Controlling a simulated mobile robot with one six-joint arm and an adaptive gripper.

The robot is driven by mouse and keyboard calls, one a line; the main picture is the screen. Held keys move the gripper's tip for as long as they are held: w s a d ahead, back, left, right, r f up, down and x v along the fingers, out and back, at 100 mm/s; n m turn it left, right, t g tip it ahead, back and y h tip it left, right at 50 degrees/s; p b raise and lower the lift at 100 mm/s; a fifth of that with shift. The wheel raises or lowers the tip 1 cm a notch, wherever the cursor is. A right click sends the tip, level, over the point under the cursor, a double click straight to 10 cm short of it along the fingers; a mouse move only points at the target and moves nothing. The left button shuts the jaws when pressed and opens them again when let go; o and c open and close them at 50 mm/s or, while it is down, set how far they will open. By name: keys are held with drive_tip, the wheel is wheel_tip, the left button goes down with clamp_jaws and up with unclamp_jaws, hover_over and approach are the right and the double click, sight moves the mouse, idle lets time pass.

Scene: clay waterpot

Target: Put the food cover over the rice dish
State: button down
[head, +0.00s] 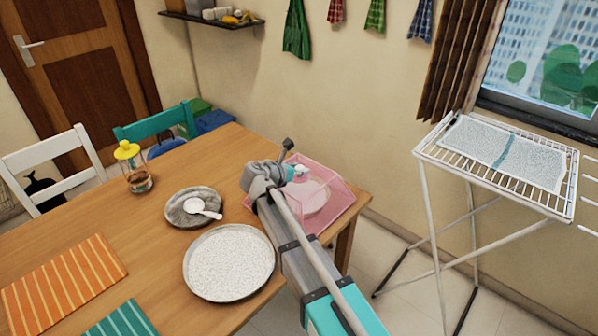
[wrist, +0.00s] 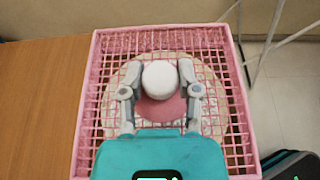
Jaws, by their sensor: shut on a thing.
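The food cover (head: 345,190) is a pink mesh box at the right end of the table. It fills most of the wrist view (wrist: 87,100), with a white round knob (wrist: 159,76) on a pink base at its middle. My gripper (wrist: 158,70) is shut on this knob, one finger on each side. A pale round thing (wrist: 205,80) shows through the mesh beneath; I cannot tell what it is. A large round dish of white grains (head: 229,262), which looks like the rice dish, lies uncovered left of my arm. I cannot tell whether the cover touches the table.
A grey round plate (head: 180,215) with a white spoon (head: 203,209) sits behind the grain dish. A yellow-topped jar (head: 132,165), an orange striped mat (head: 65,282) and a teal mat (head: 120,320) are on the table (head: 150,240). A drying rack (head: 500,165) stands right.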

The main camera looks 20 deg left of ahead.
drive_tip(key=shift+f+b, duration=0.4)
drive_tip(key=shift+b, duration=0.05)
drive_tip(key=shift+c, duration=1.6)
unclamp_jaws()
drive_tip(key=shift+r, duration=0.15)
drive_tip(key=shift+r+p, duration=0.4)
drive_tip(key=shift+p, duration=0.15)
drive_tip(key=p+v, duration=0.4)
drive_tip(key=v, duration=0.8)
